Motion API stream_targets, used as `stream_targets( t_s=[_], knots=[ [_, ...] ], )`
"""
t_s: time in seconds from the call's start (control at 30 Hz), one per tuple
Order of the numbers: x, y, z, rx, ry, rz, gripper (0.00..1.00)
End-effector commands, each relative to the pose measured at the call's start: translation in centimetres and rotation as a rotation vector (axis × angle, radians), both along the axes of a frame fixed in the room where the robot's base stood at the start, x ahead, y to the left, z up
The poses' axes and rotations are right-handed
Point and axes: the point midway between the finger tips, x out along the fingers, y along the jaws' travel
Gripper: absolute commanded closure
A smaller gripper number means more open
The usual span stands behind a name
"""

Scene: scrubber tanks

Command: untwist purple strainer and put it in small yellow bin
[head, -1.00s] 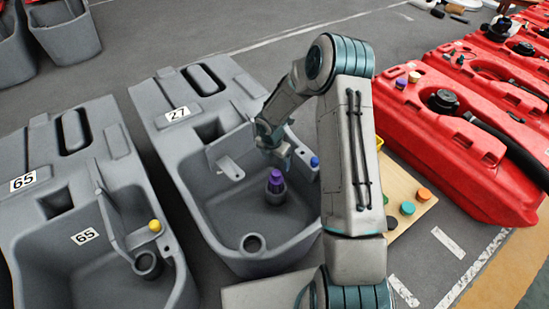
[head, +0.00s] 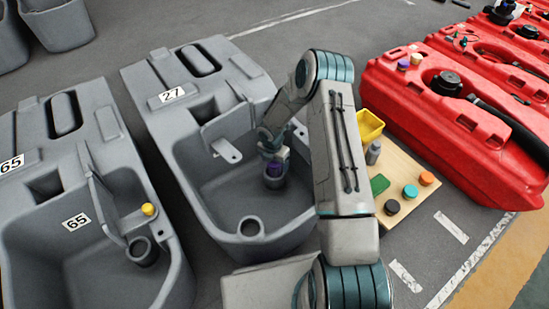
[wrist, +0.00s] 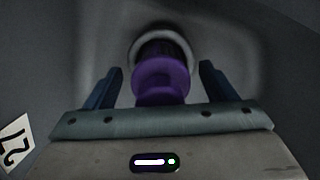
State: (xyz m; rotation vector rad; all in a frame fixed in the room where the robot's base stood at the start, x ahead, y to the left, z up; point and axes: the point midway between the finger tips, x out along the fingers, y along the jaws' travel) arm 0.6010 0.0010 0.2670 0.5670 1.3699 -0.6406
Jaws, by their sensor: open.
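The purple strainer (head: 274,168) sits upright in a grey socket inside the grey tank (head: 205,190) labelled 27. In the wrist view the strainer (wrist: 160,82) shows its purple top, with a dark band and a pale ring behind it. My gripper (head: 271,150) is open at the strainer. In the wrist view its two fingers (wrist: 160,90) stand on either side of the purple part, with gaps showing. The small yellow bin (head: 369,126) stands on the wooden board to the right of my arm, partly hidden by it.
The wooden board (head: 400,172) also holds a grey bottle (head: 374,152) and green, teal and orange caps. Red tanks (head: 455,120) stand at the right. Another grey tank (head: 85,215), labelled 65, stands at the left. The tank's walls surround the strainer.

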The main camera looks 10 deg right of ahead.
Motion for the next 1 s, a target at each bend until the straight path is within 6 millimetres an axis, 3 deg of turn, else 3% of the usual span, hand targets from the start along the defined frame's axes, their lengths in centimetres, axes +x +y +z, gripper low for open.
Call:
stream_targets(
  t_s=[0.4,0.6,0.63,0.67,0.73,0.77,1.0],
  knots=[
    [0.09,-0.07,-0.85,-0.001,-0.001,0.000,0.22],
    [0.09,-0.07,-0.85,0.000,-0.001,0.000,0.72],
    [0.09,-0.07,-0.84,0.000,-0.001,0.000,0.72],
    [0.09,-0.07,-0.84,0.000,-0.001,0.000,0.51],
    [0.10,-0.06,-0.84,0.000,-0.001,0.000,0.71],
    [0.10,-0.06,-0.84,0.000,-0.001,0.000,0.76],
    [0.11,-0.03,-0.83,0.001,-0.002,0.001,0.76]
  ],
)
